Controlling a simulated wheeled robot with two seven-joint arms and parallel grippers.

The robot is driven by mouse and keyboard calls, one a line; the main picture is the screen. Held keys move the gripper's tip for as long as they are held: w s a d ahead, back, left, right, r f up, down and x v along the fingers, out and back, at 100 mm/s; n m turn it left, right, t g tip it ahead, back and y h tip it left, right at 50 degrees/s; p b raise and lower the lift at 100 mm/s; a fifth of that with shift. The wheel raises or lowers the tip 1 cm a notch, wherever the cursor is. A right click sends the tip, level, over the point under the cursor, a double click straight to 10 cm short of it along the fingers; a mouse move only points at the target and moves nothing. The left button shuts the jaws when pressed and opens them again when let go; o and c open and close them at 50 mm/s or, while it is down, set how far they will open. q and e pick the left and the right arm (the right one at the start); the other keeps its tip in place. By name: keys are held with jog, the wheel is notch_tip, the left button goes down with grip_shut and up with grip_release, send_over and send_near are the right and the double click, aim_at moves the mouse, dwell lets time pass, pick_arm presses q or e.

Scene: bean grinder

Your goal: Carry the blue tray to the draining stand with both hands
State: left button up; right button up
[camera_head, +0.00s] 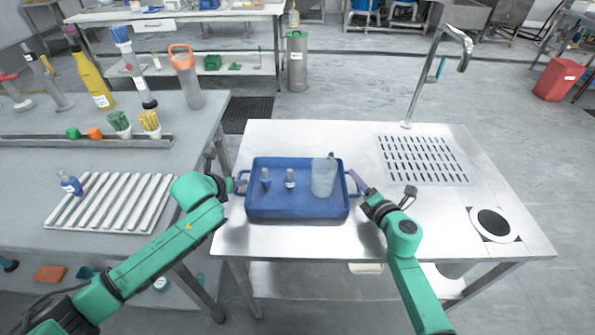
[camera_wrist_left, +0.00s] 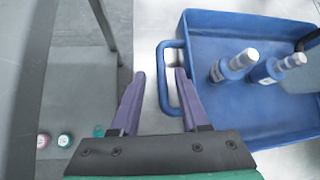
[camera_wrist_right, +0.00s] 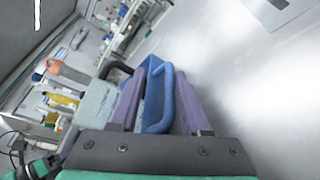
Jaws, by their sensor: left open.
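The blue tray (camera_head: 297,213) rests flat on the steel table. It carries two small blue-and-white bottles (camera_head: 290,178) (camera_head: 265,177) and a clear jug (camera_head: 323,176). My left gripper (camera_head: 241,186) is open at the tray's left handle; in the left wrist view its fingers (camera_wrist_left: 160,75) stand on either side of the handle bar (camera_wrist_left: 164,80), with a gap. My right gripper (camera_head: 356,182) is at the right handle; in the right wrist view its open fingers (camera_wrist_right: 158,85) have the handle (camera_wrist_right: 167,100) between them. A white ribbed rack (camera_head: 110,203), possibly the draining stand, lies on the left table.
The steel table (camera_head: 300,140) has a drain grille (camera_head: 425,160), tap (camera_head: 410,105) and round hole (camera_head: 493,224) at right. A gap separates the tables.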

pick_arm(q)
jog(key=v, duration=0.6)
jog(key=shift+s+r, duration=0.15)
jog(key=shift+s, duration=0.25)
pick_arm(e)
jog(key=shift+s+a+f+g, duration=0.15)
jog(key=shift+s+f, duration=0.05)
jog(key=shift+f, duration=0.35)
jog(key=shift+s+a+f+g, duration=0.1)
jog(key=shift+s+f+g, duration=0.1)
jog(key=shift+f, duration=0.35)
pick_arm(q)
jog(key=shift+a, duration=0.1)
pick_arm(e)
jog(key=shift+s+d, duration=0.1)
jog(key=shift+s, duration=0.1)
pick_arm(q)
jog(key=shift+w, duration=0.25)
pick_arm(e)
jog(key=v, duration=0.3)
jog(key=r+v, duration=0.1)
jog(key=v, duration=0.3)
jog(key=shift+w+d+r, duration=0.2)
jog(key=shift+w, duration=0.05)
jog(key=shift+s+r, duration=0.3)
jog(key=shift+r, duration=0.05)
jog(key=shift+w, duration=0.1)
pick_arm(q)
jog(key=shift+w, duration=0.1)
